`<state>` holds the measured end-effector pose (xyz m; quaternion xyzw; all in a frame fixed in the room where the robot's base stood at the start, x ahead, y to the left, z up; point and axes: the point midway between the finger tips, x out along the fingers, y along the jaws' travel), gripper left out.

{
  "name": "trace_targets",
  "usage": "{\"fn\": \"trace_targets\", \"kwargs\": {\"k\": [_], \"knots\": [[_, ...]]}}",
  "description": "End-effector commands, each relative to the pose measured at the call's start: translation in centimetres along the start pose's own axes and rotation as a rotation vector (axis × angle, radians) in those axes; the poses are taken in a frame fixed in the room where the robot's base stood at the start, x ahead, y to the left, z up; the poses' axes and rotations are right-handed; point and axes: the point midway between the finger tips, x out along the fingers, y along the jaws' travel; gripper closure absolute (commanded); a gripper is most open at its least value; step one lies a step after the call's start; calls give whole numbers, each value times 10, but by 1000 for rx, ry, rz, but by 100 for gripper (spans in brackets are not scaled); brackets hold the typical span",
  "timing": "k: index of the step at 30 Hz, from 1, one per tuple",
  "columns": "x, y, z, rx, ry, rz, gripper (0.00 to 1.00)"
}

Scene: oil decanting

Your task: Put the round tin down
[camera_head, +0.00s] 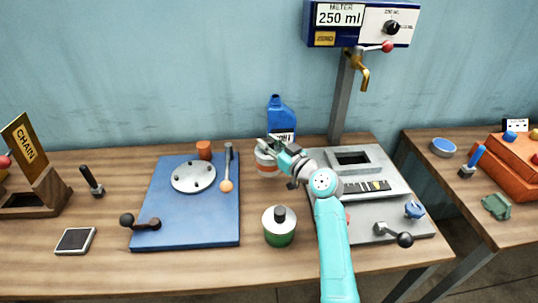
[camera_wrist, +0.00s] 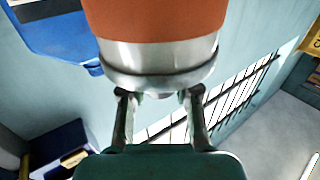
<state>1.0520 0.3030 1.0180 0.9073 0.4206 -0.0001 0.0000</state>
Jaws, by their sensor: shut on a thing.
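The round tin (camera_head: 266,168), pale metal with an orange band, is in my gripper near the back of the wooden table, left of the grey machine. In the wrist view the tin (camera_wrist: 155,55) shows large, with an orange upper part and a bare metal rim. My gripper (camera_wrist: 160,95) is shut on it, a finger on each side of the rim. In the head view my gripper (camera_head: 270,147) partly covers the tin's top. I cannot tell whether the tin's base touches the table.
A blue oil jug (camera_head: 281,116) stands just behind the tin. A blue plate (camera_head: 190,222) with a disc and levers lies left. A green can with a black cap (camera_head: 280,227) stands in front. The grey machine (camera_head: 375,215) is right, below the meter (camera_head: 362,22) and brass tap (camera_head: 361,72).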

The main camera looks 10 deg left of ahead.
Motion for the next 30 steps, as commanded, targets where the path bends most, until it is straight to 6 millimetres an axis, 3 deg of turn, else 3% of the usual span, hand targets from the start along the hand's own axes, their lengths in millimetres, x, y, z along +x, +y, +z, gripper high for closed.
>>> {"fn": "trace_targets", "kwargs": {"k": [9,30], "knots": [[0,0,34,0,1,1,100],[0,0,46,-1,1,1,100]]}}
